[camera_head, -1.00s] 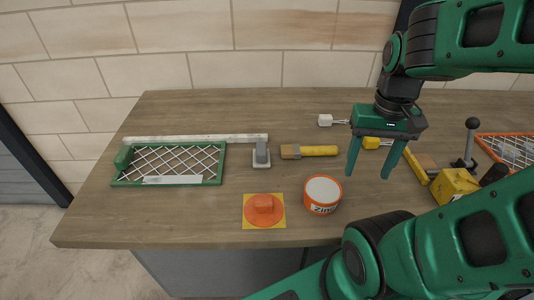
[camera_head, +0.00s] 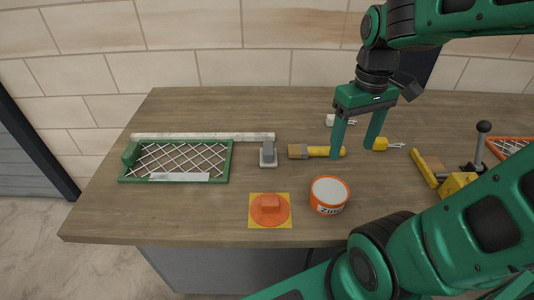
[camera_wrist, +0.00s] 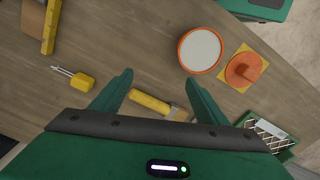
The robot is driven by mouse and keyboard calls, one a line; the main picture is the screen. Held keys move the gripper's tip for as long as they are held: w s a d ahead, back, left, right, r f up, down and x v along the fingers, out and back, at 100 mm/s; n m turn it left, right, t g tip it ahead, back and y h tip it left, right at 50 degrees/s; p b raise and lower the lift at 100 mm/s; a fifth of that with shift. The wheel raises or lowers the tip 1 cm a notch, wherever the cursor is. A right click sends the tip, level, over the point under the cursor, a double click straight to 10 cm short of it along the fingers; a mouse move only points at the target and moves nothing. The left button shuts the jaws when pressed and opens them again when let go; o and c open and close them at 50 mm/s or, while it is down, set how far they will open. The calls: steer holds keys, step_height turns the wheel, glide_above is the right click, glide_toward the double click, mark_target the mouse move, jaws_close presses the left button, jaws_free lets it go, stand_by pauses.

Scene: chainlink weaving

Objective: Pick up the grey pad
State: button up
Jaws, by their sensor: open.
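The grey pad (camera_head: 268,151) is a small grey block on a pale base, lying on the wooden table between the green mesh frame and the yellow-handled brush. My gripper (camera_head: 353,153) is open and empty, to the right of the pad and above the table, with its fingers pointing down near the right end of the brush handle. In the wrist view my open gripper (camera_wrist: 158,76) has the brush handle showing between its fingers. I cannot make out the grey pad in that view.
The brush (camera_head: 325,152) lies just right of the pad. A green frame with white mesh (camera_head: 228,165) and a pale strip (camera_head: 200,137) lie left. An orange-and-white tin (camera_head: 329,195) and an orange block on a disc (camera_head: 270,204) stand in front.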

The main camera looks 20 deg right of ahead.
steer(key=w+a+r+n, duration=0.1)
steer(key=w+a+n, duration=0.45)
steer(key=w, duration=0.25)
steer(key=n, duration=0.8)
glide_above(268, 147)
step_height(268, 147, down, 10)
steer(key=shift+d+f, duration=0.1)
steer(key=shift+c, duration=0.3)
steer(key=c, duration=0.9)
